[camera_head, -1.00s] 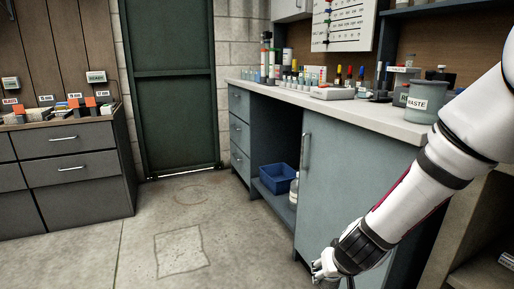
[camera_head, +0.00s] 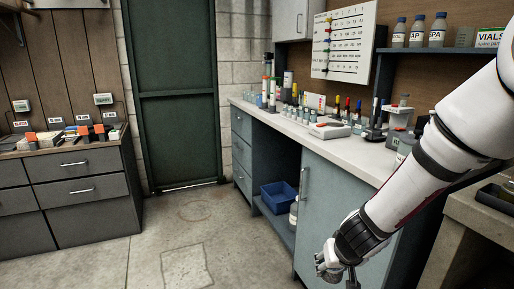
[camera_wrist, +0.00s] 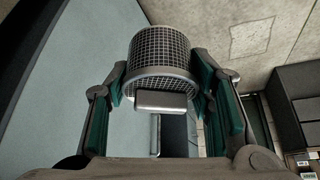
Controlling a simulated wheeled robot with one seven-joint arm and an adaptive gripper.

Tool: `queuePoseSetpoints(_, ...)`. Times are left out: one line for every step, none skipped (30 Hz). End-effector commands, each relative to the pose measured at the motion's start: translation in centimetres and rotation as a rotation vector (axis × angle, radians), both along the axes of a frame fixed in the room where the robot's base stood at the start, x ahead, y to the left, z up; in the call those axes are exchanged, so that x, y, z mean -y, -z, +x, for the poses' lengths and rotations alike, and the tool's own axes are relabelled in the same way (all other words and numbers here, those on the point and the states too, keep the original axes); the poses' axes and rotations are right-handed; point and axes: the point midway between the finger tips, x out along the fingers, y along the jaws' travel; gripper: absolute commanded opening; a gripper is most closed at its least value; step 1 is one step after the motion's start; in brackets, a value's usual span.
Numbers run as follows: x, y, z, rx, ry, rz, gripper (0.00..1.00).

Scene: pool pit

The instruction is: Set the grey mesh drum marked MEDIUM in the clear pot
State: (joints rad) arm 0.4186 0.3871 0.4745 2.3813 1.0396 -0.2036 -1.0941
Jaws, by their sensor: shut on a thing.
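A grey mesh drum (camera_wrist: 158,52) with a solid metal rim is held between the two fingers of my gripper (camera_wrist: 160,85) in the wrist view. A smooth pale block (camera_wrist: 161,102) shows at its near end. No MEDIUM mark is visible on the side facing the camera. In the head view my gripper (camera_head: 335,268) hangs low in front of the blue-grey cabinet door, below the counter top; the drum is not clear there. I cannot pick out the clear pot with certainty.
The counter (camera_head: 350,153) holds several bottles, a rack of vials and small instruments. A shelf above carries labelled bottles (camera_head: 416,32). A blue bin (camera_head: 278,196) sits in the open bay. Grey drawers (camera_head: 82,176) stand at left. The floor (camera_head: 150,245) between is clear.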

Motion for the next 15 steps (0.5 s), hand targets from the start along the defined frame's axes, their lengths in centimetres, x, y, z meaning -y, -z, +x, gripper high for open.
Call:
queuePoseSetpoints(0.0, -1.8, -0.2, 0.001, 0.0, 0.0, 0.2)
queuePoseSetpoints(0.0, -2.4, -0.3, 0.001, 0.0, 0.0, 0.2)
queuePoseSetpoints(0.0, -3.2, -0.3, 0.001, 0.0, 0.0, 0.2)
queuePoseSetpoints(0.0, -3.8, -0.4, 0.001, 0.0, 0.0, 0.2)
queuePoseSetpoints(0.0, -4.4, -0.5, 0.001, 0.0, 0.0, 0.2)
queuePoseSetpoints(0.0, -5.2, -0.6, 0.001, 0.0, 0.0, 0.2)
queuePoseSetpoints(0.0, -5.8, -0.7, 0.001, 0.0, 0.0, 0.2)
queuePoseSetpoints(0.0, -6.4, -0.8, 0.001, 0.0, 0.0, 0.2)
queuePoseSetpoints(0.0, -7.2, -0.9, 0.001, 0.0, 0.001, 0.2)
queuePoseSetpoints(0.0, -7.8, -1.0, 0.001, 0.0, 0.001, 0.2)
queuePoseSetpoints(-0.1, -8.4, -1.1, 0.001, 0.0, 0.001, 0.2)
queuePoseSetpoints(-0.1, -9.2, -1.3, 0.001, -0.001, 0.002, 0.2)
queuePoseSetpoints(-0.1, -9.7, -1.4, 0.001, 0.0, 0.002, 0.2)
queuePoseSetpoints(-0.1, -10.3, -1.6, 0.002, -0.001, 0.002, 0.2)
queuePoseSetpoints(-0.1, -11.1, -1.7, 0.002, -0.001, 0.002, 0.2)
